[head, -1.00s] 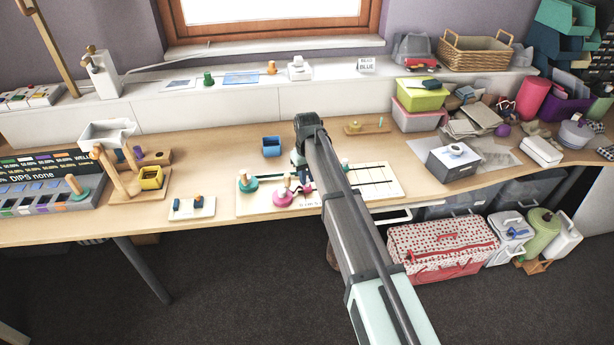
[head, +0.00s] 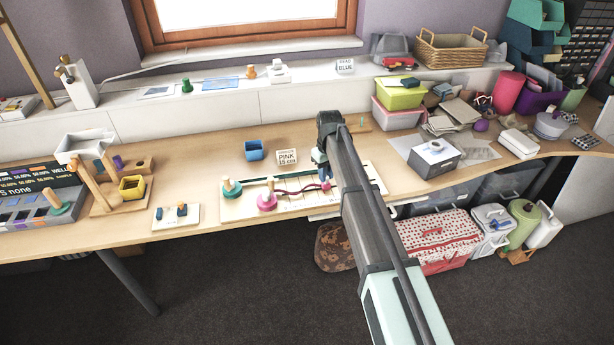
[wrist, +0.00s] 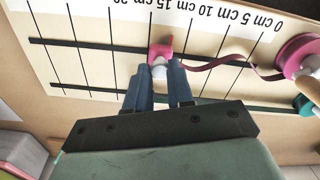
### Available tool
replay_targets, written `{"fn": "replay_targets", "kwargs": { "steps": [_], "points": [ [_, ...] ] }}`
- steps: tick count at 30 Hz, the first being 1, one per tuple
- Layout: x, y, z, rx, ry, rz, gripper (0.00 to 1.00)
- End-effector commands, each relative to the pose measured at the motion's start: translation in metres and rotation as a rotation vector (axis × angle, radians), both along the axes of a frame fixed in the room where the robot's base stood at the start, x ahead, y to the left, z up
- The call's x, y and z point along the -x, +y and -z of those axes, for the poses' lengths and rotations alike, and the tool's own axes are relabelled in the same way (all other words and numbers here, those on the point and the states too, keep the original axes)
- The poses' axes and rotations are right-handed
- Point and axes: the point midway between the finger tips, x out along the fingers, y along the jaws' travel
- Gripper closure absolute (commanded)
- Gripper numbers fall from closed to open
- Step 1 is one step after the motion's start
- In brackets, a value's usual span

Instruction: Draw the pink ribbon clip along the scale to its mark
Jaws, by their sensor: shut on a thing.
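The pink ribbon clip (wrist: 160,50) sits on the lower track of the white scale board (head: 300,204). My gripper (wrist: 166,75) is shut on the clip's pale knob. In the head view the clip (head: 326,185) shows just below my gripper (head: 321,165). A dark pink ribbon (wrist: 225,60) runs, slightly wavy, from the clip to the pink spool (wrist: 300,57). The clip is close to a scale line near the 15 cm label (wrist: 178,5); I cannot tell whether it is exactly on it. A card (head: 287,158) behind the board reads "PINK 15 cm".
A teal spool (head: 231,188) stands at the board's left end, beside a second, dark track (wrist: 140,95). My arm covers the board's right part.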

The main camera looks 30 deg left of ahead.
Motion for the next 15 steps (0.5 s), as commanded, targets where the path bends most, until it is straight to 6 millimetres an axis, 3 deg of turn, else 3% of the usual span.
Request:
{"fn": "replay_targets", "kwargs": {
  "steps": [6,15],
  "points": [
    [-0.02,-0.019,0.0,0.0,-0.001,0.0,1.0],
    [-0.021,-0.02,0.0,0.0,-0.001,-0.001,1.0]
  ]
}}
